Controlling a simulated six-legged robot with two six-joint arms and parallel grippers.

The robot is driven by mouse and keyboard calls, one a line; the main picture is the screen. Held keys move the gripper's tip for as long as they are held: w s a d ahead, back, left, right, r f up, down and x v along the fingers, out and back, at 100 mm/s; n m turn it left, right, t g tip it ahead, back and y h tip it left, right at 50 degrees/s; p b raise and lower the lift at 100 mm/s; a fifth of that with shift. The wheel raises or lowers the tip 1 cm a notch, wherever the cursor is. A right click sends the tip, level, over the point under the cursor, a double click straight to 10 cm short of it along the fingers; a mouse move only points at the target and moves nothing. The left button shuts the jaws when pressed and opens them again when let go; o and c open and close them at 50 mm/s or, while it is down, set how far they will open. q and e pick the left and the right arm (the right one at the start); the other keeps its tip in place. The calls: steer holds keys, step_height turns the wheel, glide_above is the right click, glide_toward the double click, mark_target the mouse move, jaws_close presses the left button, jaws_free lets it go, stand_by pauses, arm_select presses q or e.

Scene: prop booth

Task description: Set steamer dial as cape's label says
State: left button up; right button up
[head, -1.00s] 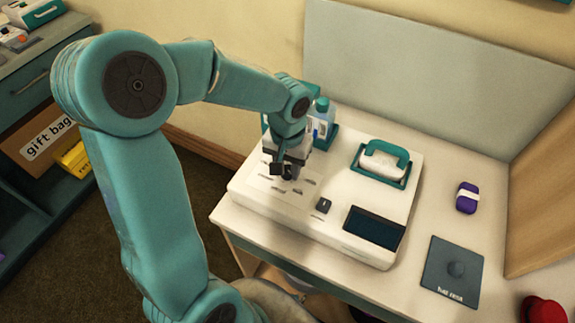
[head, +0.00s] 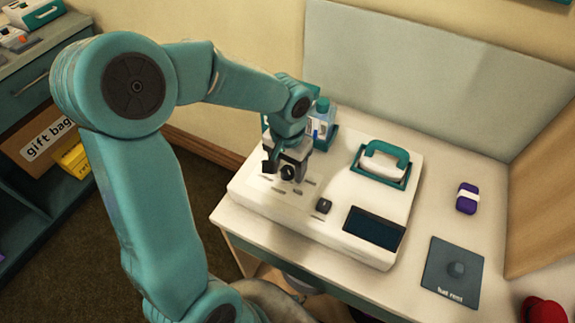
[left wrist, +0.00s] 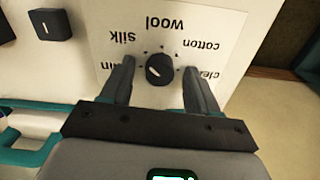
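The steamer dial (left wrist: 160,70) is a round black knob with a short white mark that seems to point up-left, on the silk side. Upside-down words ring it: "silk", "wool" and "cotton" read clearly; the outer ones are partly hidden by my fingers. My left gripper (left wrist: 158,78) is open, one finger on each side of the dial, with gaps between. In the head view, my left gripper (head: 283,168) is over the left part of the white steamer base (head: 325,218), and the dial (head: 288,173) shows at the fingers. I cannot make out the cape or its label.
On the base are a black switch (head: 323,206), a dark screen (head: 373,228) and a teal-handled steamer head (head: 383,160). A bottle (head: 321,118) stands behind. A purple bundle (head: 467,198) and a "hat rest" mat (head: 452,275) lie right on the table.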

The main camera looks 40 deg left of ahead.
mark_target(288, 170)
arm_select(q)
step_height(288, 170, up, 16)
steer(key=p, duration=0.1)
steer(key=shift+r, duration=0.15)
stand_by(0.4)
steer(key=shift+p, duration=0.3)
